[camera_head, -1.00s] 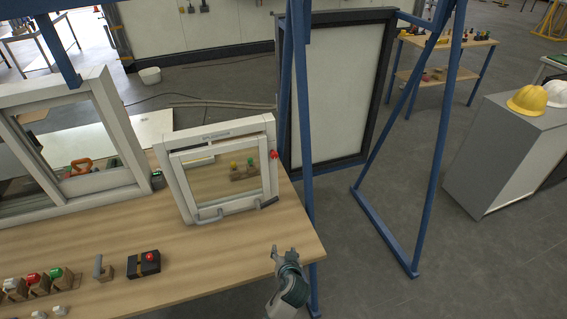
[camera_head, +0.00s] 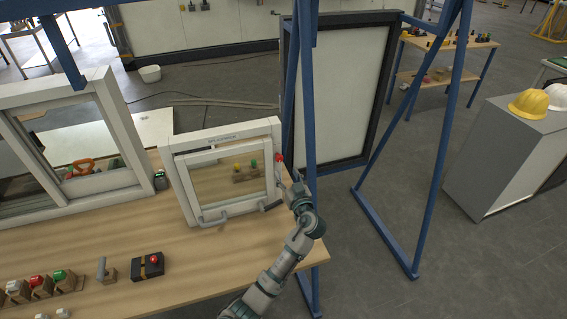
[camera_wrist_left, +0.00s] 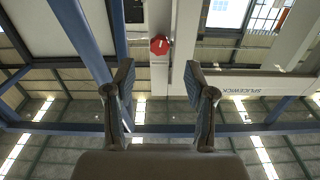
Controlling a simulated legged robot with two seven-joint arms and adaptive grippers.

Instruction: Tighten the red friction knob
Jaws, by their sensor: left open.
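The red friction knob (camera_head: 280,157) sits on the right side of the small white window frame (camera_head: 178,190), near its upper right corner. In the left wrist view the knob (camera_wrist_left: 159,45) shows as a red faceted disc on the pale frame post. My left gripper (camera_head: 284,179) is just below the knob at the frame's right edge, small and partly merged with the frame. In the left wrist view its two fingers (camera_wrist_left: 160,78) are spread apart and empty, with the knob ahead of the gap between them. My right gripper is not in view.
The wooden table (camera_head: 200,262) carries the frame. A larger white window frame (camera_head: 125,135) stands to its left. A box with a red button (camera_head: 149,266) and several coloured knobs on blocks lie at the front left. A blue post (camera_head: 308,110) stands close right of the gripper.

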